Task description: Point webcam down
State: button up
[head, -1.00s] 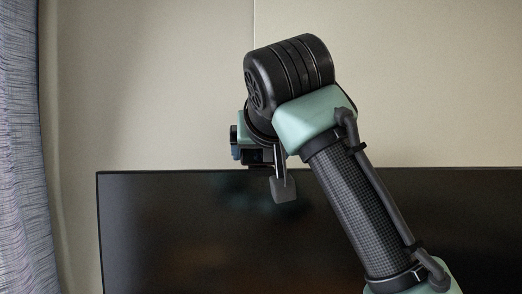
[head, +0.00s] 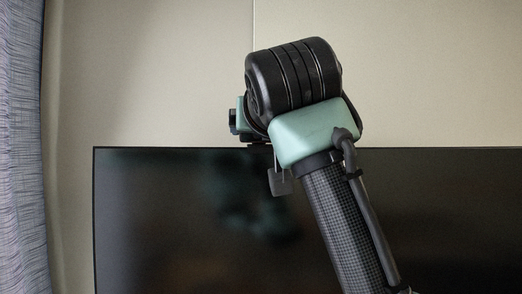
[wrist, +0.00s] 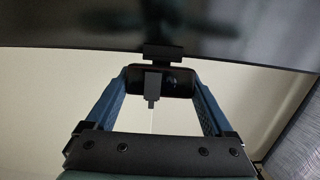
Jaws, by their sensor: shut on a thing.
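The webcam (wrist: 138,84) is a small black bar with a round lens. In the wrist view, which shows the scene upside down, it sits at the monitor's edge between the two blue fingers of my gripper (wrist: 160,82). The fingers are shut on its two ends. A grey tab in front covers part of its middle. In the head view the webcam is mostly hidden behind my wrist, and its tilt cannot be told there. The monitor (head: 150,220) is wide and dark, with the webcam on its top edge.
A bluish-grey curtain (head: 20,150) hangs at the far left. A plain beige wall (head: 430,70) is behind the monitor. The space above the monitor on both sides of my arm is clear.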

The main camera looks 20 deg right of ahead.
dwell(0.4)
jog(key=o, duration=1.1)
jog(key=shift+s, duration=0.1)
jog(key=b+v, duration=0.7)
jog(key=v, duration=0.6)
jog(key=shift+f, duration=0.2)
